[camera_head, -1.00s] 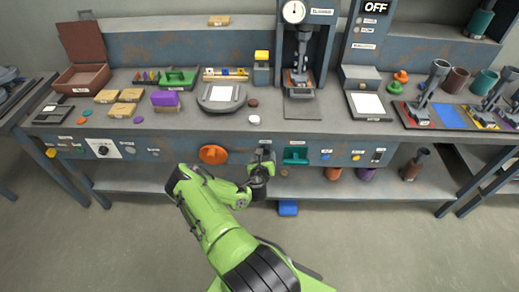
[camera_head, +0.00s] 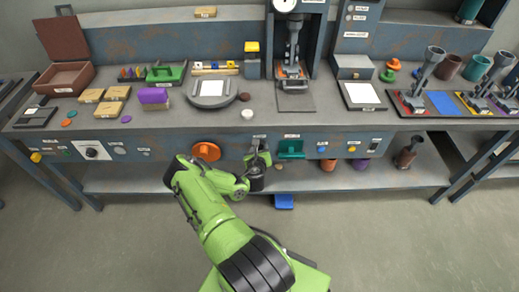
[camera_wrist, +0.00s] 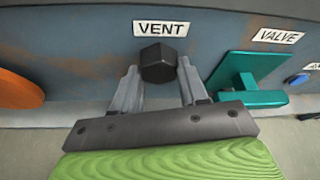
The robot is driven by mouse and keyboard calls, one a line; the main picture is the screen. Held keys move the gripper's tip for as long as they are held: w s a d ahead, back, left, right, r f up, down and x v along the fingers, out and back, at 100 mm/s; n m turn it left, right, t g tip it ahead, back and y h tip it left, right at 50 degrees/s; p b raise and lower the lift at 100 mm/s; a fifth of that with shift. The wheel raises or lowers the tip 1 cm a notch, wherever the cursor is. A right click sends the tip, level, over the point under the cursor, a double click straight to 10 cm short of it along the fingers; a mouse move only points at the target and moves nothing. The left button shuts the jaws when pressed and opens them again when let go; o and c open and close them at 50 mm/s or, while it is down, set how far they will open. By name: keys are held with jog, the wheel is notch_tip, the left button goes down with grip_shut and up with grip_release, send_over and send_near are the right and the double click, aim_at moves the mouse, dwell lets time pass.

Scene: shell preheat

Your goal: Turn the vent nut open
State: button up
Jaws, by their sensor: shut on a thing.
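The vent nut (camera_wrist: 158,63) is a dark hexagonal nut on the bench's front panel, just under the VENT label (camera_wrist: 160,28) in the wrist view. My gripper (camera_wrist: 159,76) has one finger on each side of the nut and is shut on it. In the head view my gripper (camera_head: 257,157) is at the front panel, between the orange round knob (camera_head: 206,151) and the green valve handle (camera_head: 291,149). The nut is hidden by my gripper in the head view.
The green VALVE handle (camera_wrist: 247,86) sticks out close to the right of my gripper. The orange knob (camera_wrist: 18,90) is to the left.

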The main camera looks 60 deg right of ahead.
jog(key=m+t+p, duration=0.1)
jog(key=m, duration=0.1)
jog(key=shift+s+m+t+y, duration=0.1)
jog(key=shift+m+t+y, duration=0.2)
jog(key=shift+t+y, duration=0.1)
jog(key=m+t, duration=0.2)
jog(key=m, duration=0.1)
jog(key=shift+s+d+y+b, duration=0.1)
jog(key=shift+d+y+b, duration=0.05)
jog(key=shift+y+b, duration=0.2)
jog(key=m+t, duration=0.2)
jog(key=m, duration=0.1)
jog(key=shift+f+b, duration=0.1)
jog(key=shift+b, duration=0.25)
jog(key=shift+f+m+t+b, duration=0.1)
jog(key=shift+m+t+b, duration=0.75)
jog(key=shift+m, duration=1.25)
jog(key=shift+t, duration=0.25)
jog(key=o, duration=1.1)
jog(key=shift+c, duration=0.2)
